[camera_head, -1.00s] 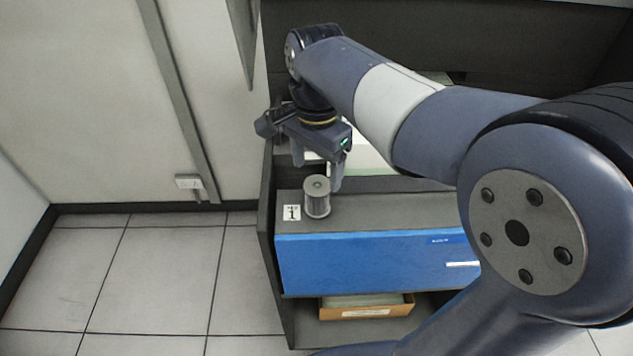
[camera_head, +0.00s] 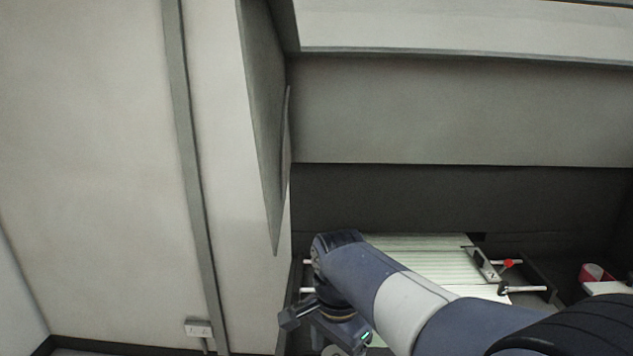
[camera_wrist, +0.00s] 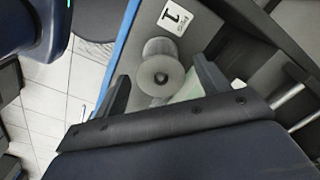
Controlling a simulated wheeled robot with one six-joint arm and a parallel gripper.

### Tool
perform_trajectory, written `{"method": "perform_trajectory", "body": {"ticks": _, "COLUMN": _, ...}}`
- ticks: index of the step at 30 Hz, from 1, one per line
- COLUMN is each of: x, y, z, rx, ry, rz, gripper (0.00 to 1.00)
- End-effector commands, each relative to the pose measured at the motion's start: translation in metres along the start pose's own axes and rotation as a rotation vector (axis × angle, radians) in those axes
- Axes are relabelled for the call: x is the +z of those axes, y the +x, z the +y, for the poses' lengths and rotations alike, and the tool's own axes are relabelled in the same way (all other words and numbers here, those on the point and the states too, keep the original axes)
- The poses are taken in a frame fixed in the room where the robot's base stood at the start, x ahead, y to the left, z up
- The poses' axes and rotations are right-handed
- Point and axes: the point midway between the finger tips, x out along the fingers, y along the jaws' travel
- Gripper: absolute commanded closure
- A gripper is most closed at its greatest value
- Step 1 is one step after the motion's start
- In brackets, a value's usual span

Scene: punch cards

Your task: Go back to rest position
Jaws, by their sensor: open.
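My gripper (camera_wrist: 160,88) is open in the wrist view, with its two dark fingers apart. A grey metal cylinder (camera_wrist: 161,75) with a round top and a central hole stands upright on the dark shelf, between or just below the fingertips; I cannot tell whether they touch it. A white label marked "1" (camera_wrist: 174,18) lies beside the cylinder. In the head view my gripper (camera_head: 338,345) is at the bottom edge with its fingertips cut off. Only a sliver of the cylinder's top (camera_head: 333,351) shows there.
A ribbed pale panel (camera_head: 420,246) lies behind my arm, with white rods and a red knob (camera_head: 508,263) at its right. A red and white round item (camera_head: 594,274) sits at the far right. A wall socket (camera_head: 198,328) is at lower left. Blue edging (camera_wrist: 122,40) borders the shelf.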

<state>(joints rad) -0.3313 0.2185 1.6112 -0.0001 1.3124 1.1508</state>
Motion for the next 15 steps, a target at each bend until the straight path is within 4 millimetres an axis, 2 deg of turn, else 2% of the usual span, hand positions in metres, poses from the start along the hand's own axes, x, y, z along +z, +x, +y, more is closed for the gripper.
{"method": "perform_trajectory", "body": {"ticks": 3, "x": 0.000, "y": 0.023, "z": 0.001, "rx": 0.003, "ry": 0.000, "rz": -0.002, "gripper": 0.29}}
{"method": "perform_trajectory", "body": {"ticks": 9, "x": 0.000, "y": 0.049, "z": 0.000, "rx": 0.002, "ry": 0.000, "rz": -0.001, "gripper": 0.29}}
{"method": "perform_trajectory", "body": {"ticks": 15, "x": 0.000, "y": 0.038, "z": 0.000, "rx": -0.001, "ry": 0.000, "rz": 0.000, "gripper": 0.29}}
